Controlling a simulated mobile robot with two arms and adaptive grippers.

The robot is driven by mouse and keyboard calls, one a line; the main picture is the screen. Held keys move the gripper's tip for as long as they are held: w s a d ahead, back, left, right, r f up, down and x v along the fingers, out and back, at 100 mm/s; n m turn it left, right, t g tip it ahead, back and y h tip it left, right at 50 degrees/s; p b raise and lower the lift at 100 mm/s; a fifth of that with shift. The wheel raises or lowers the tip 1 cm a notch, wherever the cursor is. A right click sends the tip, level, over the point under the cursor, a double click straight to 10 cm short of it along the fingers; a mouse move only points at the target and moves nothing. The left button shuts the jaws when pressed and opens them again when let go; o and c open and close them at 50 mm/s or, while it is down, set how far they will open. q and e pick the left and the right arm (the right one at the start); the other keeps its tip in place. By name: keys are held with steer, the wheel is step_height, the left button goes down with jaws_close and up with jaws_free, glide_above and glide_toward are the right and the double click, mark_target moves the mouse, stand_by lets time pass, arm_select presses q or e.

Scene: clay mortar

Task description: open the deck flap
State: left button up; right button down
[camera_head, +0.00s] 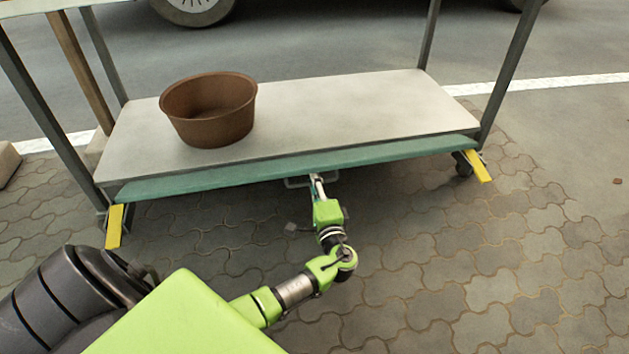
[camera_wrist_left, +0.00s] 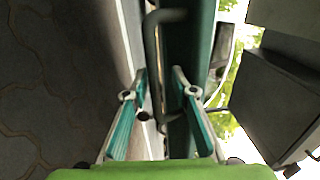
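The deck flap (camera_head: 300,168) is a long teal strip along the front edge of the cart's pale lower deck (camera_head: 340,110). A thin grey handle (camera_head: 296,183) sticks out at its middle. My left gripper (camera_head: 317,182) is at this handle. In the left wrist view the flap is a dark teal band (camera_wrist_left: 186,45) and the bent handle bar (camera_wrist_left: 150,48) runs between the two fingers. The fingers (camera_wrist_left: 159,72) with teal pads stand apart, with a gap on both sides of the bar. I cannot tell whether they touch it. My right gripper is not in view.
A brown clay bowl (camera_head: 210,110) stands on the deck's left part. Grey posts rise at the cart's corners. Yellow pieces (camera_head: 114,226) show by the front wheels (camera_head: 466,164). The paving (camera_head: 480,260) in front is free on the right.

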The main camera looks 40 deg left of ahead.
mark_target(315, 166)
arm_select(q)
steer(key=shift+r, duration=0.2)
step_height(315, 166, up, 10)
steer(key=shift+f, duration=0.1)
steer(key=shift+d, duration=0.1)
stand_by(0.3)
